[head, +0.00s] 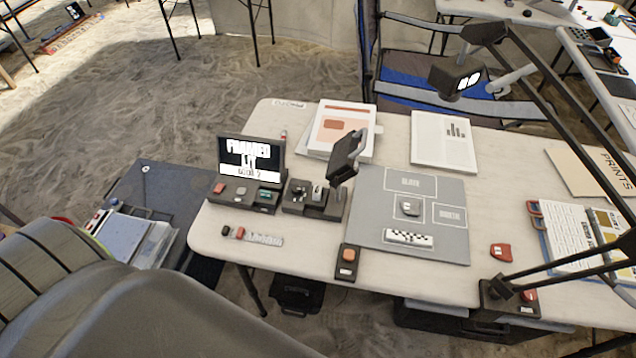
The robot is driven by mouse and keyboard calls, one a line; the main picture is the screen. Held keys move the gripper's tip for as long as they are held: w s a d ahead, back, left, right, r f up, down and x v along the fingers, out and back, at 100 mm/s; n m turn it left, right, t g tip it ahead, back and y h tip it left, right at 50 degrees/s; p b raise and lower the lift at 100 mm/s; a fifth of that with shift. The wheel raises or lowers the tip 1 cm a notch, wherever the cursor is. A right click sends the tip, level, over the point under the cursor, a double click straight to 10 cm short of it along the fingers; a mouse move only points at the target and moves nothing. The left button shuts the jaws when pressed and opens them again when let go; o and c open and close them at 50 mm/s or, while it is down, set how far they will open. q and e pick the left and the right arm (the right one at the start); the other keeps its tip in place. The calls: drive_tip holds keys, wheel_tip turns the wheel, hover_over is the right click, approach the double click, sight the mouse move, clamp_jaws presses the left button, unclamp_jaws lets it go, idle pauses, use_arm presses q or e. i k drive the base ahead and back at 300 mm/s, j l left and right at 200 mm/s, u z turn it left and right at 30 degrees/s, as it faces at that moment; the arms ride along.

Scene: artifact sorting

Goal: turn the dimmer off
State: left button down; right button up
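A small dark box with a round orange knob (348,257) lies at the front edge of the table; it looks like the dimmer. Its knob setting is too small to read. A second red knob (529,295) sits by the base of the lamp at the front right, so I cannot tell for sure which is the dimmer. Neither of my grippers shows in the head view. A large dark part of my own body fills the lower left.
The lamp's long arm crosses the right side, with its head (458,82) above the table. A grey mat (375,225) with outlined areas lies mid-table. A small screen (250,158) and button panels stand left of it. Bare tabletop (300,255) lies left of the orange-knobbed box.

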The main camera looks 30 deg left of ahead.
sight(296, 189)
drive_tip(key=u, duration=1.05)
